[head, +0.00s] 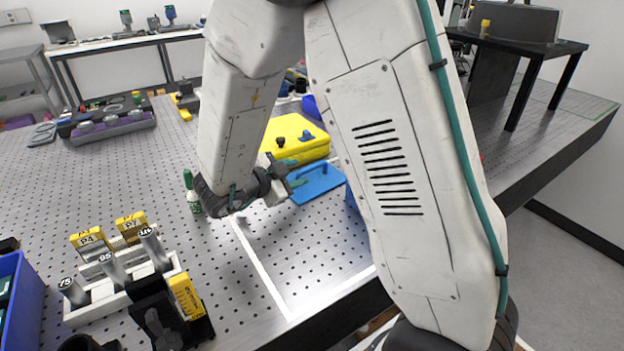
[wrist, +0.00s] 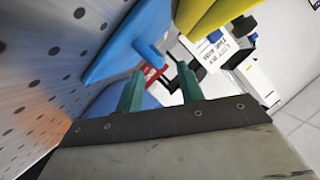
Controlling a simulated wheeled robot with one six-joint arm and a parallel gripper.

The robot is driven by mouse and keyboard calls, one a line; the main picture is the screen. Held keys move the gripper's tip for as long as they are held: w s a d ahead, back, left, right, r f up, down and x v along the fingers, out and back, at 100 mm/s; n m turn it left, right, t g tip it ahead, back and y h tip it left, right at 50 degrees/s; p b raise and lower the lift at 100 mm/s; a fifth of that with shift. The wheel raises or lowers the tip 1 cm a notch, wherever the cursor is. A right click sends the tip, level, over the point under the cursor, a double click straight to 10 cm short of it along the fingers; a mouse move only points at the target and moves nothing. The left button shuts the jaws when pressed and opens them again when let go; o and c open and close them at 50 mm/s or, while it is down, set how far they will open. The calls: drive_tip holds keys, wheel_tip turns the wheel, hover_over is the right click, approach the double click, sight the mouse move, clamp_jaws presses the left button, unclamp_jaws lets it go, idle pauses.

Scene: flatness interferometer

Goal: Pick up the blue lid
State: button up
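In the wrist view the lid (wrist: 122,42) shows as a tilted blue slab with a small raised blue grip (wrist: 149,53). My gripper (head: 296,173) is at the lid's left side, turned sideways. In the wrist view its teal fingers (wrist: 160,70) are apart with nothing held between them. The raised grip appears between and just beyond the fingertips; I cannot tell whether they touch it.
The yellow case (head: 300,136) stands close behind the lid. A green bottle (head: 191,192) stands left of my gripper. A white rack (head: 125,285) with grey cylinders and yellow labels is at the front left, near a blue bin (head: 27,300). Table between rack and lid is clear.

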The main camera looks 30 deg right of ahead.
sight(305, 170)
drive_tip(key=x, duration=0.5)
drive_tip(key=shift+d, duration=0.35)
clamp_jaws()
